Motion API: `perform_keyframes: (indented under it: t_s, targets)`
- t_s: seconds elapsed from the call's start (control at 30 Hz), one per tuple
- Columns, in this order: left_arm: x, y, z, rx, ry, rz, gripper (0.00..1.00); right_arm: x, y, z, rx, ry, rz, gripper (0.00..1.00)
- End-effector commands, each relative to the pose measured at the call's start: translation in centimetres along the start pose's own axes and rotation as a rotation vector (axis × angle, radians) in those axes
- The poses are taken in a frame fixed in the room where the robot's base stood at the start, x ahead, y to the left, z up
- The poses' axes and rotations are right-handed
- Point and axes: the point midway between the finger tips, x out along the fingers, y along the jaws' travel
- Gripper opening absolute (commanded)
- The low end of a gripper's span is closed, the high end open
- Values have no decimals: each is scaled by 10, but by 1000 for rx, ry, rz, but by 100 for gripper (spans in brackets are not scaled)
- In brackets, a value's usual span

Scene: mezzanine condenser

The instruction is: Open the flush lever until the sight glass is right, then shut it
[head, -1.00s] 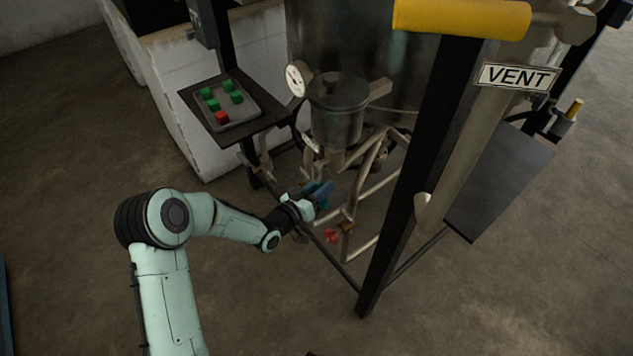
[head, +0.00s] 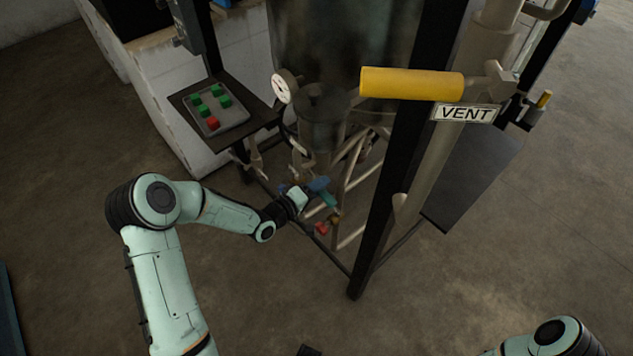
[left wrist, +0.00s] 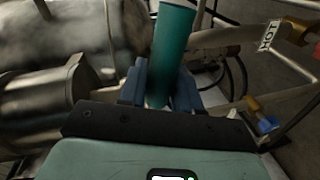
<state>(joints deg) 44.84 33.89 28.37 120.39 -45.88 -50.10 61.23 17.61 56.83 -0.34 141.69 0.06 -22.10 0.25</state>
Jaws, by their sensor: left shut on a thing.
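The teal lever handle (head: 329,199) sits low among the pipes under the vessel. In the left wrist view the teal handle (left wrist: 173,45) stands nearly upright between blue fingers. My left gripper (head: 318,184) is shut on this handle; the gripper also shows in the left wrist view (left wrist: 160,88). I cannot make out a label for the handle, and I cannot pick out the sight glass in either view. My right gripper is out of view; only a piece of my right arm shows at the bottom right.
A yellow bar handle (head: 412,84) sits above a VENT plate (head: 465,113). A red valve handle (head: 321,228) lies just below my left gripper. A round gauge (head: 283,88) and a tray (head: 234,122) with green and red buttons stand behind. The front floor is clear.

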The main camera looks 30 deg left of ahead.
Motion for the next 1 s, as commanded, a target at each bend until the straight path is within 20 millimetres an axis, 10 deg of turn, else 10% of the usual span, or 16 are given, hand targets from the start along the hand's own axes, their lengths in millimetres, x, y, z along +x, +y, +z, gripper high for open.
perform_keyframes:
  t_s: [1.0]
  targets:
    - [-3, 19, -3, -276, -54, 4, 0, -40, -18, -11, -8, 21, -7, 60]
